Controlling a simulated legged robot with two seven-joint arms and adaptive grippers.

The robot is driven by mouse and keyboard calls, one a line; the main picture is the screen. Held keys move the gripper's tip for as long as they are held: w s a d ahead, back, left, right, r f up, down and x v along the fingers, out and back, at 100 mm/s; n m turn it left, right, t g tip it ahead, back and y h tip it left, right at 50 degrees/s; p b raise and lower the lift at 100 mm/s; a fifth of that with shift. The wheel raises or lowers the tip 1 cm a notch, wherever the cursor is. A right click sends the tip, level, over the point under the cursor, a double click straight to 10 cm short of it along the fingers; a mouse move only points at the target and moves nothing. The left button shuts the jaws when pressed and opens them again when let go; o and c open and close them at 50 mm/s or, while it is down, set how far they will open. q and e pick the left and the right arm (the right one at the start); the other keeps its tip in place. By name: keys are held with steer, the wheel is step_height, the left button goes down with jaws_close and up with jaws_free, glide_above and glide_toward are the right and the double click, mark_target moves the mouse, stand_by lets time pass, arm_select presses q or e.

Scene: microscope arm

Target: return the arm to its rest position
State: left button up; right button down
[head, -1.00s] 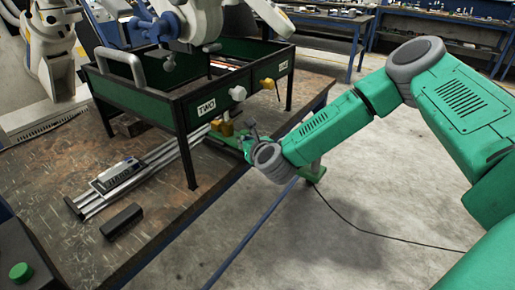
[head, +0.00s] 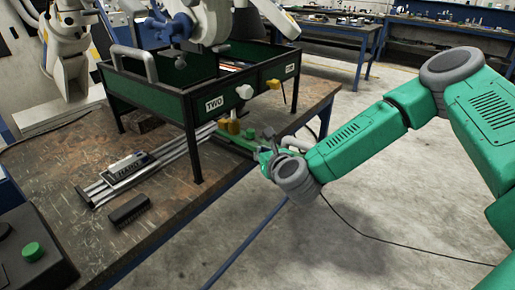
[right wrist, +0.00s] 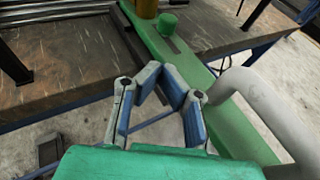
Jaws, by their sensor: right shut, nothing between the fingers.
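The microscope arm (right wrist: 190,45) is a flat green bar with a slot and green knob, reaching past the bench edge in the right wrist view. A grey curved handle (right wrist: 255,90) is attached on its right side. In the head view, part of the green bar (head: 240,140) shows beside the bench; its outer end is hidden behind my wrist. My right gripper (head: 266,146) is shut and empty beside the bar. In the wrist view its blue-grey fingers (right wrist: 163,78) are left of the handle; I cannot tell whether they touch the bar. My left gripper is out of view.
A dark green open-topped frame labelled TWO (head: 225,103) stands on the worn bench (head: 70,205). Metal rails (head: 165,160) and a dark block (head: 129,210) lie there. A white robot arm with a blue gripper (head: 172,27) hangs above.

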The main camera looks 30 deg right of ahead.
steer(key=s+a+f+n+g+y, duration=0.5)
steer(key=s+a+f+n, duration=0.8)
steer(key=s+n, duration=0.45)
steer(key=s+d+f+n+g, duration=0.2)
steer(key=s+n+g, duration=0.1)
steer(key=s+n, duration=0.3)
steer(key=s+d+f+n+g+h, duration=0.1)
steer(key=s+d+f+n+g, duration=0.1)
steer(key=s+n, duration=0.5)
steer(key=s+d+f+n+g+h, duration=0.1)
steer(key=s+d+f+n+g, duration=0.2)
steer(key=s+n, duration=0.4)
steer(key=shift+d+f+n+g, duration=0.3)
steer(key=shift+d+f+n, duration=0.15)
steer(key=shift+f+n, duration=0.25)
